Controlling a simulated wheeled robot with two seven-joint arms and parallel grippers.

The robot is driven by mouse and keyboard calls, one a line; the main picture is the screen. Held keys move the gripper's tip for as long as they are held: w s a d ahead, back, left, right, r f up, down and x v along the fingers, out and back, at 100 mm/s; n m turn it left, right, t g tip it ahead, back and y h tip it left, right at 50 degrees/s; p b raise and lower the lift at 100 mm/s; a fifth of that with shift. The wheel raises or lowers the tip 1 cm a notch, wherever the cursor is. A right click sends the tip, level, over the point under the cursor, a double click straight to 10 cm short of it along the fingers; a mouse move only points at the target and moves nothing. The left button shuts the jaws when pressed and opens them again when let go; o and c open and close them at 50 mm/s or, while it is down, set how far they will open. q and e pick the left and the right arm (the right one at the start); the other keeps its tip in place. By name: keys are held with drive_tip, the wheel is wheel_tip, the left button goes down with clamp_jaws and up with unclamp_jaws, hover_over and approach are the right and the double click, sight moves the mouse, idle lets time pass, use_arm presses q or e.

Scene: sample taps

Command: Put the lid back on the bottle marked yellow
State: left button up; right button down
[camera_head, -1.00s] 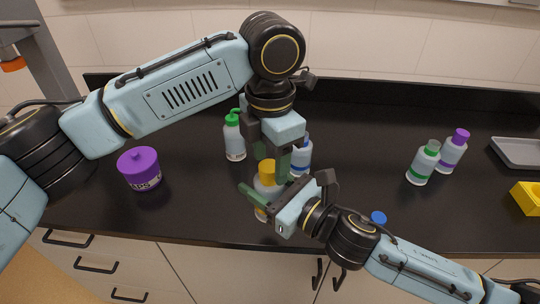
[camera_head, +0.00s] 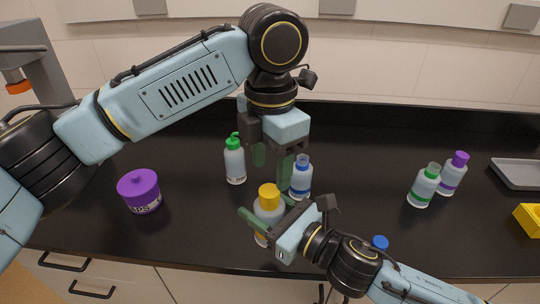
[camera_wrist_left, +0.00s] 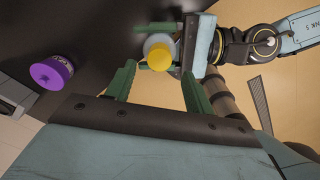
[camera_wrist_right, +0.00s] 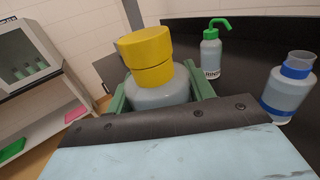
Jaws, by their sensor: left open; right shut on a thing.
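The bottle marked yellow (camera_head: 262,213) stands upright near the counter's front edge. It also shows in the right wrist view (camera_wrist_right: 160,96). The yellow lid (camera_head: 269,191) is on its top; in the right wrist view the lid (camera_wrist_right: 144,43) rests over a yellow collar and looks slightly tilted and offset, so I cannot tell whether it is fully seated. My right gripper (camera_head: 262,220) is shut around the bottle's body. My left gripper (camera_head: 272,165) is open and empty, pointing down above the lid and apart from it.
A green-topped wash bottle (camera_head: 235,162) and a blue-collared bottle (camera_head: 301,178) stand close behind. A purple tub (camera_head: 139,190) is at left. Green-marked (camera_head: 423,187) and purple-lidded (camera_head: 453,175) bottles, a grey tray (camera_head: 517,173) and a yellow bin (camera_head: 529,218) are at right. A blue-topped thing (camera_head: 380,242) is partly hidden.

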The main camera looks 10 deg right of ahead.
use_arm(q)
drive_tip(key=n, duration=0.4)
drive_tip(key=shift+r, duration=0.15)
drive_tip(key=n, duration=0.5)
drive_tip(key=shift+r+n, duration=0.2)
drive_tip(key=shift+n, duration=0.2)
drive_tip(key=n, duration=0.5)
drive_tip(key=shift+r, duration=0.2)
drive_tip(key=n, duration=0.5)
drive_tip(key=shift+r+n, duration=0.2)
drive_tip(key=shift+n, duration=0.2)
drive_tip(key=n, duration=0.5)
drive_tip(key=shift+r, duration=0.25)
drive_tip(key=n, duration=0.5)
drive_tip(key=shift+r+n, duration=0.2)
drive_tip(key=shift+n, duration=0.2)
drive_tip(key=n, duration=0.5)
drive_tip(key=shift+a+r, duration=0.1)
drive_tip(key=shift+r, duration=0.05)
drive_tip(key=n, duration=0.5)
drive_tip(key=shift+r, duration=0.2)
